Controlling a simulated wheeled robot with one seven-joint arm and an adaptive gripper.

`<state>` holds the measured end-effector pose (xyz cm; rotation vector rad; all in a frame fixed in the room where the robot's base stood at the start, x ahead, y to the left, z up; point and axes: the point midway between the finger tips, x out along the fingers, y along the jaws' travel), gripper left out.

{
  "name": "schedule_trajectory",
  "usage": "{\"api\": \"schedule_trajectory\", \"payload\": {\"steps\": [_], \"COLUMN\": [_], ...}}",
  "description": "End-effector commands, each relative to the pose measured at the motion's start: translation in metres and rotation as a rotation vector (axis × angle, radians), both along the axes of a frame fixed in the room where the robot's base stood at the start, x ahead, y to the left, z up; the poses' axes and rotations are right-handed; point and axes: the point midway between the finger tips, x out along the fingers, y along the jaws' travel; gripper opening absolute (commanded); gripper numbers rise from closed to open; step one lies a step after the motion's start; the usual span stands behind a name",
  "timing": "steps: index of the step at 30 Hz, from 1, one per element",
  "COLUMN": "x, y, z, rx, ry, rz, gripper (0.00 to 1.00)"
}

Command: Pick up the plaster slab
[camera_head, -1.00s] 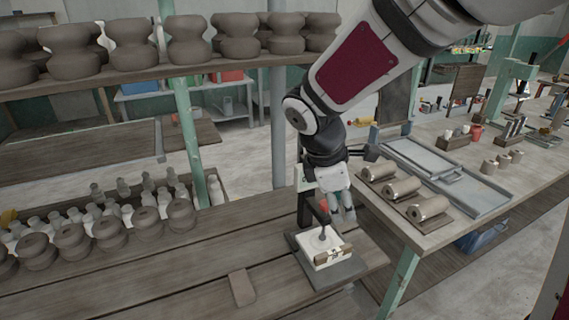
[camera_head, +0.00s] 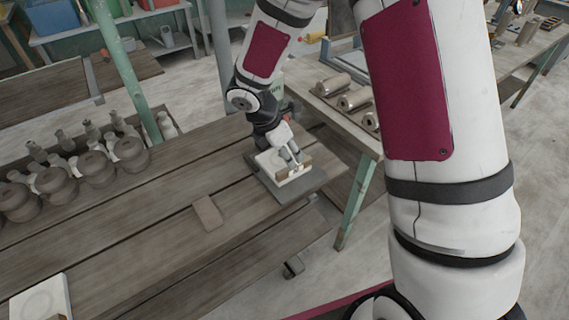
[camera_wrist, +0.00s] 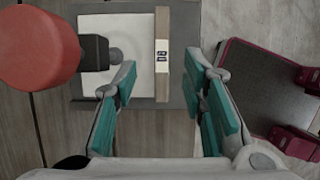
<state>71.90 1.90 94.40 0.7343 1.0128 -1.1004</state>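A white slab (camera_head: 292,172) lies on a grey base (camera_head: 302,187) near the right end of the plank bench. In the wrist view the white slab (camera_wrist: 122,32) sits flat, with a brown strip (camera_wrist: 162,75) bearing a small dark mark along its right edge. A black stem and a red knob (camera_wrist: 38,47) partly cover its left side. My gripper (camera_head: 292,156) is close above the slab. In the wrist view my gripper (camera_wrist: 167,88) is open, its teal-padded fingers apart around the line of the strip. Contact cannot be told. Another pale slab (camera_head: 42,302) with a faint circle lies at lower left.
A small brown block (camera_head: 207,212) lies on the bench (camera_head: 140,235) left of the base. Dark clay pots (camera_head: 97,168) and bottles stand at the left. A table with metal cylinders (camera_head: 355,98) is behind to the right. The bench's middle is mostly clear.

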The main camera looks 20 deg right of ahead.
Motion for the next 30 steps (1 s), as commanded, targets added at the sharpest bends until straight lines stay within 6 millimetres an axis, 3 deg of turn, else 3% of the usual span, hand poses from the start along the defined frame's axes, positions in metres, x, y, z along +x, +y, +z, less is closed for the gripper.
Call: {"api": "schedule_trajectory", "payload": {"steps": [15, 30], "x": [0.003, 0.004], "y": [-0.017, -0.018], "z": [-0.050, -0.054], "rx": [0.000, 0.000], "ry": [0.001, 0.000], "rz": [0.000, -0.001], "gripper": [0.38, 0.38]}}
